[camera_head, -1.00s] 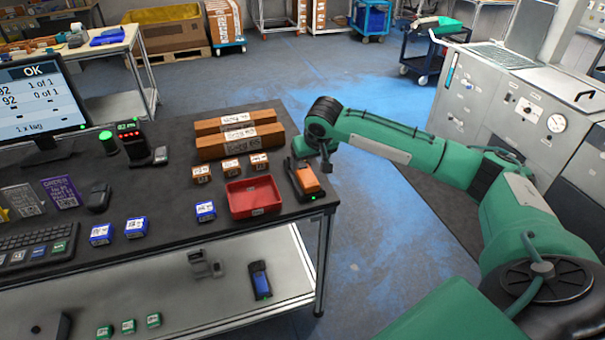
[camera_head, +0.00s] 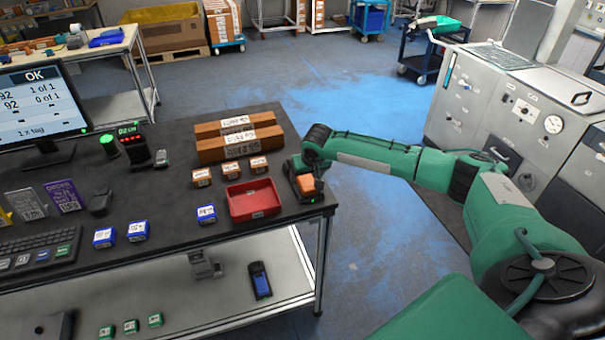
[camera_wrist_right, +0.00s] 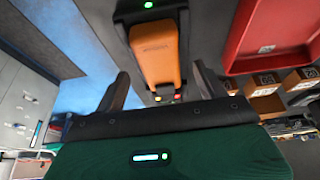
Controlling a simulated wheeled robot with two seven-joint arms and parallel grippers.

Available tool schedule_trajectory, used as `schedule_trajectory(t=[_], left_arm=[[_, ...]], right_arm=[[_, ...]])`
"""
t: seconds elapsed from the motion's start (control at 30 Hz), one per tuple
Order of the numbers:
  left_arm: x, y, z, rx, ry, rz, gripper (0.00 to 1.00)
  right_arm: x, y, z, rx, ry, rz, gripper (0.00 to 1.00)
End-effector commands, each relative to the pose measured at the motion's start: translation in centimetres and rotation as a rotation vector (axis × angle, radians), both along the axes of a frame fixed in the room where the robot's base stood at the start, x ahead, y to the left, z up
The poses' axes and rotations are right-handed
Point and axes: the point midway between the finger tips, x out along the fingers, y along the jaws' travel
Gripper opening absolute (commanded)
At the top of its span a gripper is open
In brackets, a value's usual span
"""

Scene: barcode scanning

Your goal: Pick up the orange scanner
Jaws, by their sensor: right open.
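The orange scanner (camera_head: 306,184) sits in its black cradle (camera_head: 318,200) at the right end of the dark table, with a green light at the cradle's front. In the right wrist view the orange scanner (camera_wrist_right: 158,62) lies straight ahead. My right gripper (camera_head: 299,171) is at the far end of the scanner and hides part of it in the head view. In the wrist view my right gripper (camera_wrist_right: 161,76) is open, with one dark finger to each side of the scanner's near end. Its fingers look apart from the scanner. My left gripper is out of view.
A red tray (camera_head: 232,207) stands just left of the cradle. Small orange-brown boxes (camera_head: 230,167) and long cardboard boxes (camera_head: 240,144) lie behind the tray. The table's right edge is close to the cradle, with open floor beyond.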

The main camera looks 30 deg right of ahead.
Motion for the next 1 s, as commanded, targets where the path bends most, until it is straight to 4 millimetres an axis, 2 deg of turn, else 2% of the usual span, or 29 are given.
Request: schedule_trajectory(t=[0.07,0.23,0.5,0.57,0.8,1.0], left_arm=[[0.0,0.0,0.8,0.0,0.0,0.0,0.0],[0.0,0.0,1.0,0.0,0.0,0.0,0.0],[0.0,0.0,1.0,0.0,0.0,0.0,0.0],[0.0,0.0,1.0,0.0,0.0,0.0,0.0],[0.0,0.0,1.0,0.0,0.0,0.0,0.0],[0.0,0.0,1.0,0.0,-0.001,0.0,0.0]], right_arm=[[0.5,0.0,-0.6,0.0,0.001,-0.001,0.73],[1.1,-0.2,-2.3,0.0,0.0,-0.001,0.73],[1.2,-0.2,-2.7,0.0,-0.001,0.0,0.73],[1.2,-0.2,-2.7,0.0,-0.001,0.0,0.63],[1.2,-0.2,-2.7,0.0,-0.001,-0.001,0.17],[1.2,-0.3,-2.6,0.001,-0.002,-0.001,0.17]])
